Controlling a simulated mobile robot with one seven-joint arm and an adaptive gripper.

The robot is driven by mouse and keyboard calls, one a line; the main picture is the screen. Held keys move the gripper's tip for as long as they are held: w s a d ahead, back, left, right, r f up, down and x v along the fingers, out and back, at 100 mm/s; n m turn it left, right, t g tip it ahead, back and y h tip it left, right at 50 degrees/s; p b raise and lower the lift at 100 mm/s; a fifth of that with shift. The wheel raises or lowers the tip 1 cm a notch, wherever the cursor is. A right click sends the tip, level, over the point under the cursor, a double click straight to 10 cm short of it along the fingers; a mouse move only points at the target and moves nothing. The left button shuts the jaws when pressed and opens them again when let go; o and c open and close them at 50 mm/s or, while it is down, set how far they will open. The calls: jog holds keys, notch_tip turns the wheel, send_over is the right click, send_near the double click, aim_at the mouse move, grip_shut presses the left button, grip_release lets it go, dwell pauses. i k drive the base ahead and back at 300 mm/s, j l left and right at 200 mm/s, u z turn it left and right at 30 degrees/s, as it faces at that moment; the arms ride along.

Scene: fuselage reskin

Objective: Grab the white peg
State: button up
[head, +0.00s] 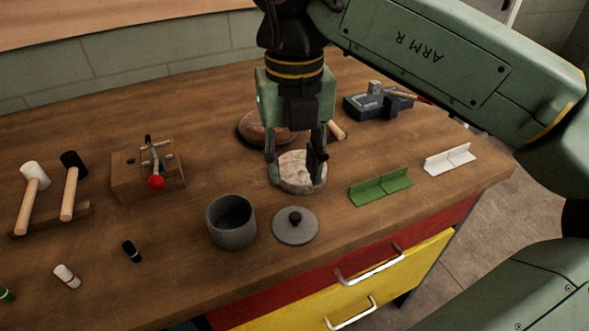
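The white peg (67,276) is a small cylinder with a dark band. It lies on the wooden table at the lower left, apart from other things. My gripper (296,178) is far to its right, near the middle of the table, pointing down. Its two fingers are spread wide, at either side of a pale round speckled block (300,169) in the picture. I cannot tell whether they touch the block. The white peg is in full view and nothing covers it.
A black peg (131,251) and a green peg (6,295) lie near the white one. A grey pot (231,222) and its lid (295,226) stand between the pegs and my gripper. Two mallets (33,188) rest in a rack at left, beside a wooden box (147,176) with a red knob.

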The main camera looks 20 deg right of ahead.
aim_at(64, 274)
jog(key=k, duration=1)
